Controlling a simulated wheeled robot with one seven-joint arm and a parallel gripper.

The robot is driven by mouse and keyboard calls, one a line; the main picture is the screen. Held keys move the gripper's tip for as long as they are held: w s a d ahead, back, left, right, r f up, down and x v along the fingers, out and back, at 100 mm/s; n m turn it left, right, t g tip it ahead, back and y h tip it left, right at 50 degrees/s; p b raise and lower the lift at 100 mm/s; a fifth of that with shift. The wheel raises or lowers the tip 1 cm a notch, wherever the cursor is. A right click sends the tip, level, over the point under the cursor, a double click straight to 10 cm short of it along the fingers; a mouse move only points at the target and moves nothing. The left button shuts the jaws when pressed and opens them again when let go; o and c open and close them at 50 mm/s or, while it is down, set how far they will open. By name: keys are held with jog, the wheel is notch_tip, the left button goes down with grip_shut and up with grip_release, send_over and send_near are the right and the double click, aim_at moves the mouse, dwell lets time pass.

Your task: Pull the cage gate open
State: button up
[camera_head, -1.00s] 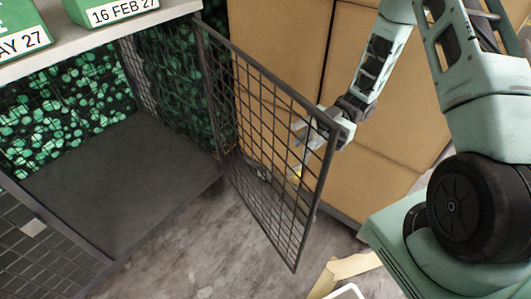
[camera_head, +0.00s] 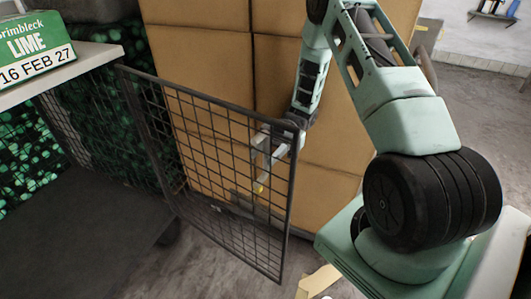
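The cage gate (camera_head: 212,113) is a dark wire-mesh panel, hinged at its left edge beside the cage opening. It stands swung out, with a wide opening to the cage (camera_head: 100,235) on its left. My gripper (camera_head: 268,172) is at the gate's upper right corner, behind the mesh as seen from here. Its pale fingers show through the mesh, with a small yellow spot near the tip. The mesh and frame partly hide the fingers, so I cannot tell whether they are closed on the gate.
Stacked cardboard boxes (camera_head: 205,60) stand close behind the gate and my arm. A pale yellow piece (camera_head: 318,281) lies on the floor. Open floor shows at the right.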

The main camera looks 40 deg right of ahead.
send_near(255, 128)
jog(key=x, duration=0.5)
jog(key=shift+w+f, duration=0.3)
